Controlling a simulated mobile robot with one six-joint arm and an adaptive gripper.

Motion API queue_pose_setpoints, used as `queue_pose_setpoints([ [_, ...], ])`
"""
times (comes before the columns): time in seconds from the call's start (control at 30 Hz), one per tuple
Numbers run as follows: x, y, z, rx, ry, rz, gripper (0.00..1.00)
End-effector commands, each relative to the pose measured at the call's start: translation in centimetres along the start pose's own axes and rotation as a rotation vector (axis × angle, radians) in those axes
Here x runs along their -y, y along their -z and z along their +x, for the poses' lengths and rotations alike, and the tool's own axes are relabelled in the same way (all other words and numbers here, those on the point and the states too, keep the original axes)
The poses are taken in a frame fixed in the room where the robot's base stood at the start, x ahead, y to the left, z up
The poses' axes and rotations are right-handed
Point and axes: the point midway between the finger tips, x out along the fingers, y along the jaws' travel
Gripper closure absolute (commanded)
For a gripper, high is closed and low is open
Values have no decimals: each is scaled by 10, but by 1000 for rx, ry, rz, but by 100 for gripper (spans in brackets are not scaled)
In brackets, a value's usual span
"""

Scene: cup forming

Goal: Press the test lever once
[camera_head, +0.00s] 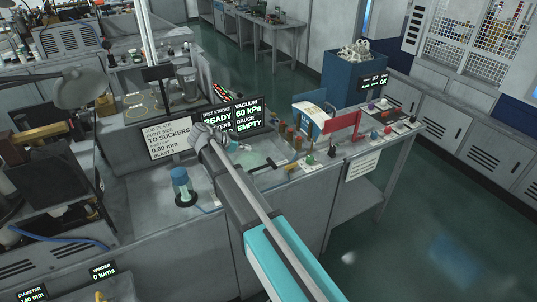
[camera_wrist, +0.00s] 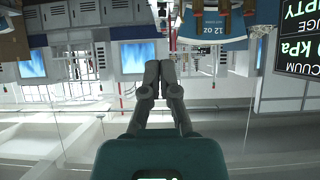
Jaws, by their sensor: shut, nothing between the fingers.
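My gripper (camera_head: 207,133) is shut and empty in the head view, in front of the lit display boards above the bench. In the wrist view its two fingertips (camera_wrist: 160,68) are together with nothing between them. A black T-shaped bar (camera_head: 263,166), possibly the test lever, lies low on the bench to the right of my gripper and is apart from it. The display (camera_head: 217,117) behind my gripper reads test stroke and ready, partly covered. The vacuum display (camera_head: 247,114) reads 60 kPa and gauge empty; it shows upside down in the wrist view (camera_wrist: 298,45).
A job plate sign (camera_head: 168,142) stands left of my gripper. A blue-topped cylinder (camera_head: 183,186) stands on the bench below it. Several small coloured knobs and a red panel (camera_head: 340,124) are to the right. A blue thing marked 12 oz (camera_wrist: 212,30) shows in the wrist view.

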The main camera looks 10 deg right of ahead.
Motion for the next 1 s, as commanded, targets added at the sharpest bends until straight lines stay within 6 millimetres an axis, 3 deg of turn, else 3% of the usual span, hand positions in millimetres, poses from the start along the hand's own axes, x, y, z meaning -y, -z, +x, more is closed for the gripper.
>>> queue_pose_setpoints([
  [0.57, 1, 0, 5, -4, 0, 7, 100],
  [1.0, 1, -2, 51, -3, -1, 7, 100],
])
